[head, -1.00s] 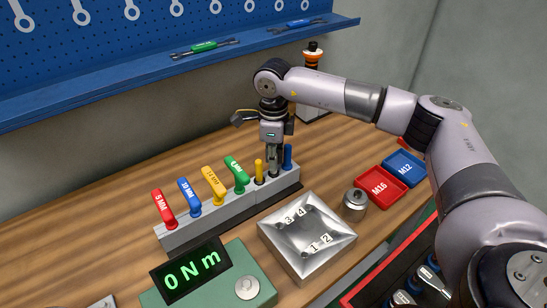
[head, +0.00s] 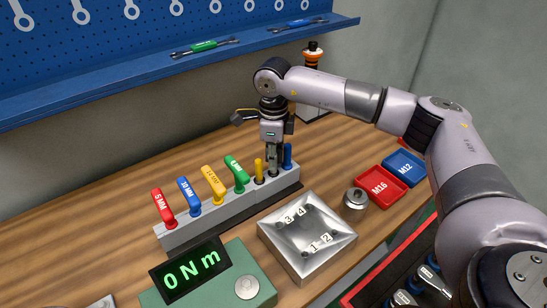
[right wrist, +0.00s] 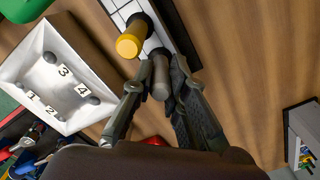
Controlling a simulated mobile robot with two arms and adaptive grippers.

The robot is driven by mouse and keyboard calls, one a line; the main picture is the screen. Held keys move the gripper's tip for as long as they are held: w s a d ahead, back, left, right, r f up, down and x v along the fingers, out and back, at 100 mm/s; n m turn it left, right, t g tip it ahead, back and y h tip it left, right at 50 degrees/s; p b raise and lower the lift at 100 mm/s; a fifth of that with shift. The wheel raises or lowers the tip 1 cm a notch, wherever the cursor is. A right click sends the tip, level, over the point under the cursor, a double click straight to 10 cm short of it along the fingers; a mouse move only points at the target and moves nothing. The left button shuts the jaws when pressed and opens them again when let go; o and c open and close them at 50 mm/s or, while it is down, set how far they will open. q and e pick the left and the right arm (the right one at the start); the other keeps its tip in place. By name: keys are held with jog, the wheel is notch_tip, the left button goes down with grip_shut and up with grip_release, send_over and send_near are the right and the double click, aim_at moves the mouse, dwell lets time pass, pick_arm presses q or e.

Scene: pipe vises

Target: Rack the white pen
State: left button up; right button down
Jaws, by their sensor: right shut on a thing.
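The grey rack (head: 215,224) stands along the back of the bench. My right gripper (head: 274,172) points down over its right part, between a yellow pen (head: 259,170) and a blue pen (head: 288,156). In the right wrist view, my right gripper (right wrist: 158,92) is shut on a pale grey pen (right wrist: 160,77), which I take as the white pen. It stands beside the yellow pen (right wrist: 132,38), at the rack. My fingers hide most of it in the head view, and I cannot tell how deep it sits. My left gripper is out of view.
Several coloured hex keys, such as the green one (head: 236,172), stand in the rack's left part. In front are a metal block (head: 290,262), a torque display (head: 190,272), a steel cylinder (head: 355,203), a red tray (head: 381,188) and a blue tray (head: 405,167).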

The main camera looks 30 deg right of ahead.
jog(key=shift+s+f, duration=0.1)
jog(key=shift+f, duration=0.1)
jog(key=c, duration=1.6)
grip_release()
jog(key=shift+o, duration=0.6)
jog(key=shift+r, duration=0.1)
notch_tip(320, 180, up, 12)
